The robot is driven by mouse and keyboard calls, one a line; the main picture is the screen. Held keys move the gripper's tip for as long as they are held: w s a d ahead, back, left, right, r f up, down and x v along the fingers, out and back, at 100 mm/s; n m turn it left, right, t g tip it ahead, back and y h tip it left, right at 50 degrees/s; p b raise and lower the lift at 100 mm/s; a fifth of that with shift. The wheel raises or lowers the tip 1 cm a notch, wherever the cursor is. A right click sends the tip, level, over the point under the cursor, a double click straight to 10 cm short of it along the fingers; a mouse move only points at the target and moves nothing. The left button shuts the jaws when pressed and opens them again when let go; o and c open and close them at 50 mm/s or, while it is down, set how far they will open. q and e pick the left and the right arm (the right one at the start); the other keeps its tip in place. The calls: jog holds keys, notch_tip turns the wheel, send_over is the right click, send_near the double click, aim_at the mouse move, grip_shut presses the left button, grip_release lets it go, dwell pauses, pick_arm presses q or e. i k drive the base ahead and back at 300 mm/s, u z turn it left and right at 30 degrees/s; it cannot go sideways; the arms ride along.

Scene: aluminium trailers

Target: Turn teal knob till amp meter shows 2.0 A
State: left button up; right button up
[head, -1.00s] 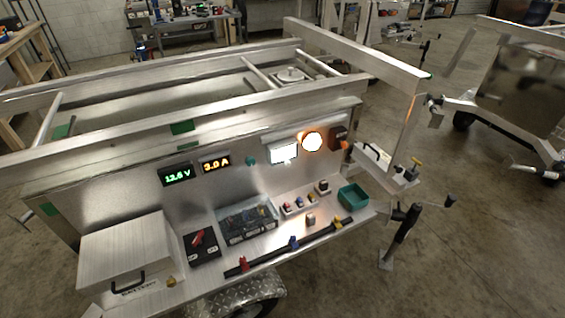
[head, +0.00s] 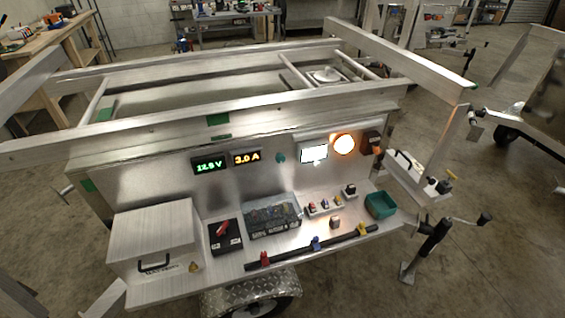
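The teal knob (head: 280,158) sits on the upright aluminium panel, just right of the meters. The amp meter (head: 247,158) shows 3.0 A in orange digits. A green volt meter (head: 209,165) to its left seems to read 12.8 V, though the last digit is hard to tell. Neither of my grippers shows in the head view, and nothing touches the knob.
On the shelf below stand a silver box (head: 155,238), a black switch box (head: 224,237), a clear-lidded case (head: 271,217) and a teal bin (head: 380,204). A black bar with coloured clamps (head: 312,246) lies along the front. A lit orange lamp (head: 344,144) is right of the knob.

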aim_at(280, 158)
jog(key=k, duration=0.5)
jog(key=z, duration=1.7)
jog(key=i, duration=1)
jog(key=u, duration=1.05)
